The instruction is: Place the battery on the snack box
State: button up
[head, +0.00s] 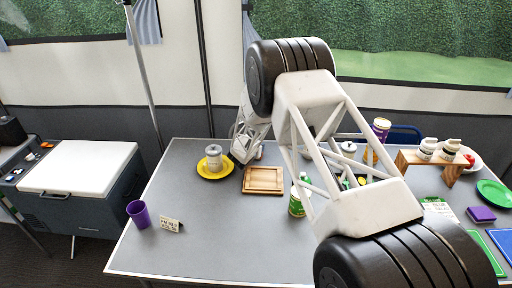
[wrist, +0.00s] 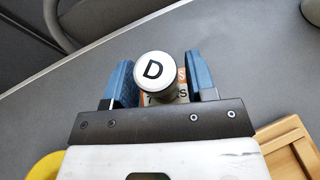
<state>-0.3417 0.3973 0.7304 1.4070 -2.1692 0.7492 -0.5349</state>
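A strip of the orange and white box shows between the battery and the right finger. The snack box (wrist: 181,76), orange and white with lettering, lies directly below or behind the battery, mostly hidden by it and the fingers. I cannot tell whether the battery's base touches it. In the head view my gripper (head: 243,155) is low over the grey table, and my arm hides most of this spot.
A yellow plate (head: 203,172) with a lidded jar (head: 214,158) is left of my gripper. A wooden tray (head: 263,191) is close in front. A purple cup (head: 138,214) and small sign (head: 171,225) stand at front left. A wooden riser (head: 408,158) with jars is at right.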

jog(key=shift+o, duration=0.5)
jog(key=shift+r, duration=0.2)
jog(key=shift+s+a+r, duration=0.1)
jog(key=shift+s, duration=0.1)
jog(key=shift+v, duration=5.7)
